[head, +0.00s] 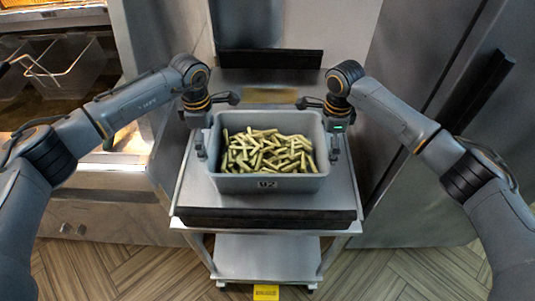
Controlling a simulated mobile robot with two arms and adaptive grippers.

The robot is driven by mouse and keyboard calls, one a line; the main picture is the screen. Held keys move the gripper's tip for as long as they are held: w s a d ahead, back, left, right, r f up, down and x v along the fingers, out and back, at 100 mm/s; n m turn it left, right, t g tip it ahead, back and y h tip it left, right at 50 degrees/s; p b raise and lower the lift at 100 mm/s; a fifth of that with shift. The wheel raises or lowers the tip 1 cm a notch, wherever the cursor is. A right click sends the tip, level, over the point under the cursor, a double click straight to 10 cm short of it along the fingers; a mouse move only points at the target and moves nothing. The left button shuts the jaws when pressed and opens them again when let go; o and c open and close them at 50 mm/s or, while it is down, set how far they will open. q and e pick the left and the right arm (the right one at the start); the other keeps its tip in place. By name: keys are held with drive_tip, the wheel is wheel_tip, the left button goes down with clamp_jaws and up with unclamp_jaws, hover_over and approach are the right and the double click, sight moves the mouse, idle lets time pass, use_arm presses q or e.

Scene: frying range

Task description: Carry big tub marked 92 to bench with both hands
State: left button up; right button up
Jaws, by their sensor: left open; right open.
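The big grey tub marked 92 (267,184) stands upright on a metal cart (265,228) in the middle of the head view. It is filled with pale green-yellow sticks that look like cut fries (268,152). My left gripper (216,127) is at the tub's left side, near its back corner, open. My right gripper (322,129) is at the tub's right side, near its back corner, open. Whether the fingers touch the tub walls cannot be told.
A fryer with wire baskets (62,68) is at the left. A tall grey cabinet with a dark handle (484,90) stands close on the right. The cart has a lower shelf (266,258), and a yellow label (266,292) shows below it. Wood-patterned floor is open in front.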

use_arm(q)
drive_tip(key=shift+f, duration=0.15)
use_arm(e)
drive_tip(key=shift+f, duration=0.1)
use_arm(q)
drive_tip(key=c, duration=1.7)
use_arm(e)
drive_tip(key=c, duration=1.7)
use_arm(q)
drive_tip(key=shift+r, duration=0.2)
use_arm(e)
drive_tip(key=shift+r, duration=0.2)
